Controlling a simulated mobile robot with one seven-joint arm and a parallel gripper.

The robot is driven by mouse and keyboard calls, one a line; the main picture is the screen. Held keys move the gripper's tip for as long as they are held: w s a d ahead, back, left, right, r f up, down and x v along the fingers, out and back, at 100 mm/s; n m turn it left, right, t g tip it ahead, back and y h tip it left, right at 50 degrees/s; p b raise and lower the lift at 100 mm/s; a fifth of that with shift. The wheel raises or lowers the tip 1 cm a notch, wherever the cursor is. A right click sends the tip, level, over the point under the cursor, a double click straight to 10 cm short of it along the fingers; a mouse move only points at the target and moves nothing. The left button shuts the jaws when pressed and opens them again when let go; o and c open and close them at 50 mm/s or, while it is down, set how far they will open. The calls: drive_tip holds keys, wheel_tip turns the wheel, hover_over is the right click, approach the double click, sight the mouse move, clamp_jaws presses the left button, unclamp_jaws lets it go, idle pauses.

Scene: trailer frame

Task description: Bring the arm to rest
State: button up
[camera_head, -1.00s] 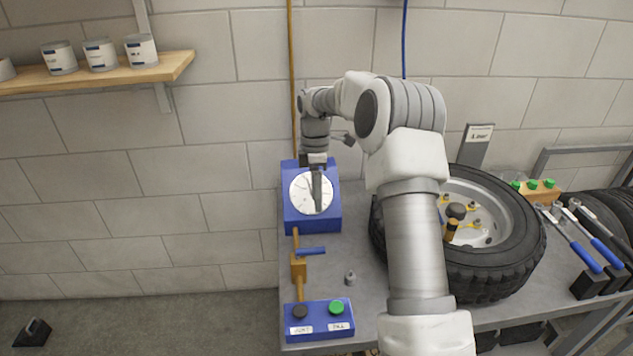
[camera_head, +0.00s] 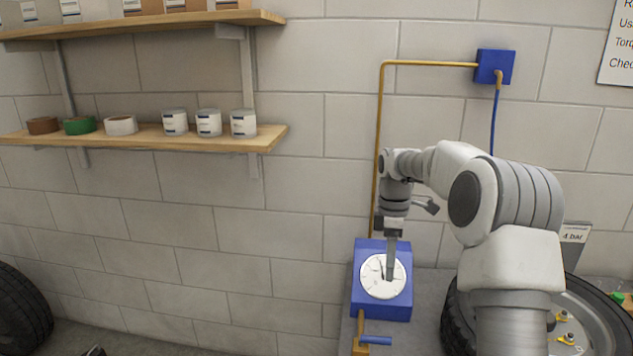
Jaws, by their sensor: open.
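My arm reaches up from the lower right and bends over to the left. My gripper (camera_head: 390,272) points down in front of the white dial face of the blue gauge box (camera_head: 399,308). Its fingers overlap the dial in the picture, and I cannot tell whether they touch it. Nothing shows between the fingers. The gauge box stands on the grey workbench (camera_head: 427,290) against the wall. My arm hides part of the bench and of the tire behind it.
A mounted tire (camera_head: 458,322) lies on the bench at the right, close to my arm. A valve with a blue handle (camera_head: 375,340) is below the gauge. A yellow pipe (camera_head: 379,150) runs up the wall. Shelves (camera_head: 200,138) with cans are at the left. The wall area between is free.

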drive_tip(key=s+a+r+m+t+h, duration=0.1)
drive_tip(key=s+a+r+m+t, duration=0.15)
drive_tip(key=s+r, duration=0.45)
drive_tip(key=s+a+r+m+t, duration=0.1)
drive_tip(key=s+a+r+m, duration=0.1)
drive_tip(key=s+r+m, duration=0.35)
drive_tip(key=s+a+m+t+y+p, duration=0.1)
drive_tip(key=s+m+t, duration=0.2)
drive_tip(key=s, duration=1.6)
drive_tip(key=m, duration=0.3)
drive_tip(key=shift+s+a+m+t+p, duration=0.15)
drive_tip(key=shift+s+m+t+p, duration=0.1)
drive_tip(key=shift+m+t+p, duration=0.15)
drive_tip(key=shift+f, duration=0.1)
